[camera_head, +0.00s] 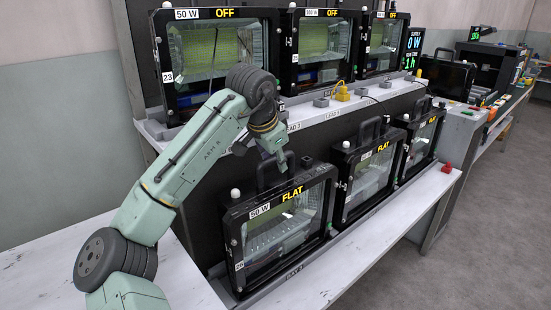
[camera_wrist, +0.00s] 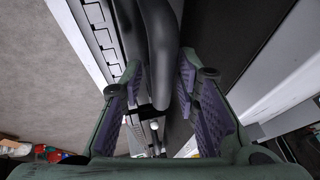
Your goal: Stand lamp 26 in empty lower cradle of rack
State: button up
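The lamp at the left of the lower row, which appears to be lamp 26 (camera_head: 283,228), is a black-framed glass floodlight marked "50 W" and "FLAT". Its small number tag is hard to read. It stands upright in the left lower cradle of the rack (camera_head: 262,297), its bottom edge at the rail. My gripper (camera_head: 277,160) is just above it, at its top handle. In the wrist view the dark handle (camera_wrist: 160,60) runs between the two purple-padded fingers of my gripper (camera_wrist: 160,75). The fingers stand apart with narrow gaps beside the handle, so they look open. The handle's far end is hidden.
Two more "FLAT" lamps (camera_head: 370,178) (camera_head: 424,140) stand to the right in the lower row. Three "OFF" lamps (camera_head: 210,55) fill the upper row above. A yellow plug (camera_head: 342,93) sits on the middle ledge.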

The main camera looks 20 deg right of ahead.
jog(key=shift+o, duration=0.2)
jog(key=b+v, duration=0.1)
jog(key=v, duration=1.1)
